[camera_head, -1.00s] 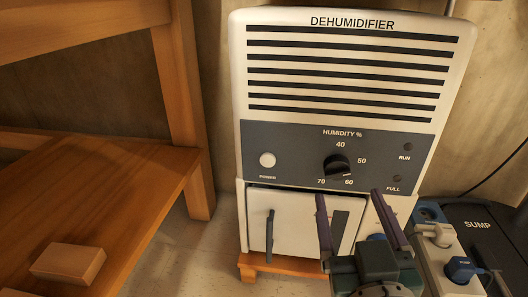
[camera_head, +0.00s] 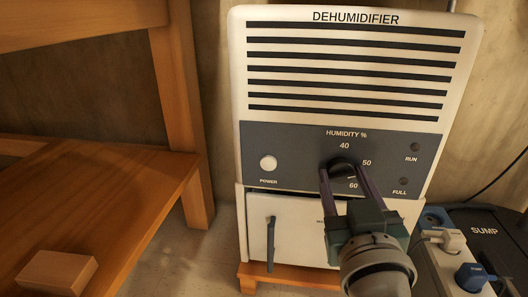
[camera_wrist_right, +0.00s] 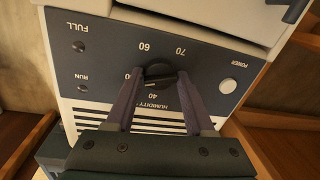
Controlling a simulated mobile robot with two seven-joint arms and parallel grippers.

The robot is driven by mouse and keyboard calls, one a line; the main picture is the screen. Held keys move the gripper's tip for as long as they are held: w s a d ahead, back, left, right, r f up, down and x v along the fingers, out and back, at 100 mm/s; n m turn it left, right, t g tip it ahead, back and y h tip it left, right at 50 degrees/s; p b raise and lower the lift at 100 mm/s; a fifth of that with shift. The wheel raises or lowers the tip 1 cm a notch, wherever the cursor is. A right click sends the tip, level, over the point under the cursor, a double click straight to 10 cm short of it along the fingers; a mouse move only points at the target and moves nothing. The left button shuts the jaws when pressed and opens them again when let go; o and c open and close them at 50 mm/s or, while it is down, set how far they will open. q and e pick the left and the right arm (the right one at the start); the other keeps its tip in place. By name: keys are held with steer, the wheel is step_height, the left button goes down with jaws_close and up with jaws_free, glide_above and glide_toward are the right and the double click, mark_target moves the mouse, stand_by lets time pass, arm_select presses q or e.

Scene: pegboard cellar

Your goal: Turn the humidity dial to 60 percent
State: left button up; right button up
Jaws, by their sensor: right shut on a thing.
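The black humidity dial (camera_head: 341,166) sits on the dark control panel of the dehumidifier, ringed by the numbers 40, 50, 60 and 70. My right gripper (camera_head: 342,171) is at the panel with its two fingers shut on the dial, one on each side. The wrist view shows the dial (camera_wrist_right: 159,71) upside down between the fingertips (camera_wrist_right: 159,77). The 70 is hidden behind a finger in the head view. My left gripper is not in view.
A white power button (camera_head: 268,163) is left of the dial; RUN (camera_head: 415,147) and FULL (camera_head: 404,181) lamps are right. Below is a white drawer front with a dark handle (camera_head: 270,243). A wooden bench with a block (camera_head: 57,272) stands left; plugs (camera_head: 472,277) and a sump are right.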

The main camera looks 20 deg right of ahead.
jaws_close()
steer(key=m, duration=0.3)
steer(key=shift+f, duration=0.1)
steer(key=m, duration=0.3)
steer(key=shift+f+m+h, duration=0.1)
steer(key=shift+m+h, duration=0.2)
steer(key=m, duration=0.3)
steer(key=shift+a+m, duration=0.1)
steer(key=shift+m, duration=0.3)
steer(key=shift+f+m+h+b, duration=0.1)
steer(key=shift+m+h+b, duration=0.3)
steer(key=shift+m, duration=1.6)
